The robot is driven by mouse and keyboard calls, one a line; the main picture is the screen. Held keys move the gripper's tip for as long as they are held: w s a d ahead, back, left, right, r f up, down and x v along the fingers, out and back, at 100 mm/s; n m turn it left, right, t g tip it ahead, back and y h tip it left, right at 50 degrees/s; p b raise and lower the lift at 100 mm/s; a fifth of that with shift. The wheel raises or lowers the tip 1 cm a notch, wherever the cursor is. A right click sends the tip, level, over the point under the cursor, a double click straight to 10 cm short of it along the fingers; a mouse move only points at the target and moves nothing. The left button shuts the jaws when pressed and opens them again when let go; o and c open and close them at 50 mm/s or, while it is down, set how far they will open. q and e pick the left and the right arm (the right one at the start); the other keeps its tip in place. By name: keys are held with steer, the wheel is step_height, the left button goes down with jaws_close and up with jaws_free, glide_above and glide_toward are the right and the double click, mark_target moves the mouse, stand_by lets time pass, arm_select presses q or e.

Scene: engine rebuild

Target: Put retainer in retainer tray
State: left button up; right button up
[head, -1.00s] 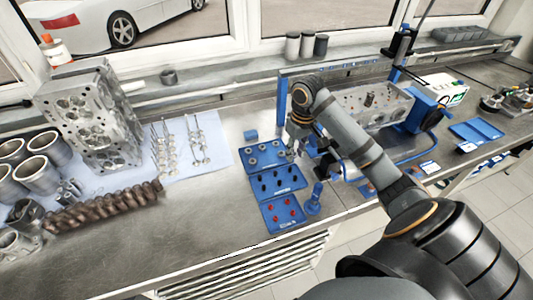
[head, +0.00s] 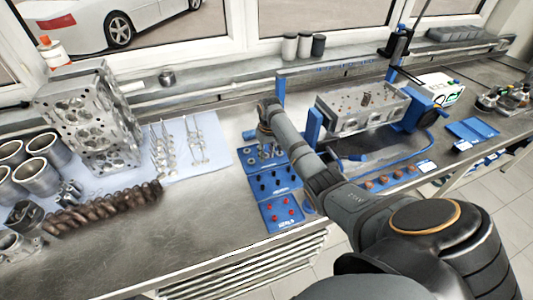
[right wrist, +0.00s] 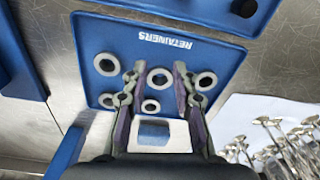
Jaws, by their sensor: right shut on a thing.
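The blue retainer tray (right wrist: 225,62), marked RETAINERS, lies flat on the bench and fills the middle of the right wrist view. Several grey ring-shaped retainers lie on it, such as one at its left (right wrist: 107,64). My right gripper (right wrist: 157,80) is over the tray, with its fingers on either side of a retainer (right wrist: 159,77). It is shut on that ring, which is at or just above the tray surface; I cannot tell if it touches. In the head view, my right gripper (head: 268,150) hides part of the tray. My left gripper is not in view.
A blue tray with black parts (head: 272,182) and one with red parts (head: 282,212) lie in front. The cylinder head (head: 360,108) stands in a blue stand to the right.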

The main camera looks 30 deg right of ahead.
steer(key=shift+f, duration=0.3)
steer(key=shift+f, duration=0.2)
steer(key=o, duration=0.9)
steer(key=shift+r, duration=0.1)
steer(key=r+b, duration=0.1)
steer(key=r, duration=0.3)
steer(key=r+b, duration=0.1)
steer(key=r, duration=0.7)
steer(key=shift+s+d+r+b, duration=0.1)
steer(key=shift+s+d+b, duration=0.1)
steer(key=shift+s+b, duration=0.2)
